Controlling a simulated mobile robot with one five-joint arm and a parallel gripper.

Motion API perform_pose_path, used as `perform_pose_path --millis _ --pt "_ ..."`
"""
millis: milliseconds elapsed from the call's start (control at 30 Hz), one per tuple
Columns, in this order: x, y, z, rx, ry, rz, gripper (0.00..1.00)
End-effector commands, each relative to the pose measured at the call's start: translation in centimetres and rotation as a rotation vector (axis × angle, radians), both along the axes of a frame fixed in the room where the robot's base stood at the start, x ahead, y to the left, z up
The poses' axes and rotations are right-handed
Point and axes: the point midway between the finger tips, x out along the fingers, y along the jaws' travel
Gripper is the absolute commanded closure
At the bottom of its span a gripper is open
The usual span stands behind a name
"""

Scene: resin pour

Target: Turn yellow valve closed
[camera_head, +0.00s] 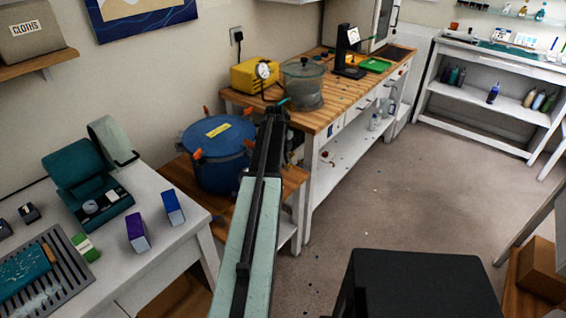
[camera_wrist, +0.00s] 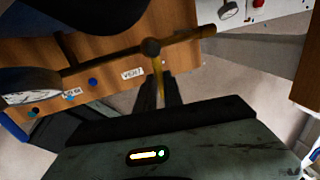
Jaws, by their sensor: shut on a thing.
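The yellow valve handle (camera_wrist: 158,80) shows in the wrist view as a narrow yellow lever running down from a dark round joint (camera_wrist: 151,47) on a dark pipe. My gripper (camera_wrist: 159,92) is shut on this lever, with one dark finger on each side of it. A white label reading VENT (camera_wrist: 132,73) is on the wood just left of the lever. In the head view my gripper (camera_head: 273,112) is beside the blue pot (camera_head: 218,152) with orange clamps, at the near end of the wooden bench. The yellow handle is hidden behind my arm there.
A clear lidded chamber (camera_head: 303,86) and a yellow pump with a gauge (camera_head: 254,76) stand on the wooden bench (camera_head: 335,98) close beyond my gripper. The floor (camera_head: 400,190) to the right is open.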

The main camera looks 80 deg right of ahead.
Motion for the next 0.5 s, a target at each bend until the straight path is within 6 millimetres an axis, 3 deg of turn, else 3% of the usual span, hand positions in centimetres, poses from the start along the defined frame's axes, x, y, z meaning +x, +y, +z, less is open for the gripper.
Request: perform_pose_path --millis 133,200,233,500 --pt "-0.18 0.38 -0.09 0.012 -0.004 -0.005 1.00" --pt "-0.30 0.37 -0.08 0.012 -0.003 -0.006 0.72" --pt "-0.35 0.35 -0.09 0.012 -0.003 -0.007 0.67" --pt "-0.54 0.17 -0.03 0.008 -0.002 -0.008 0.67"
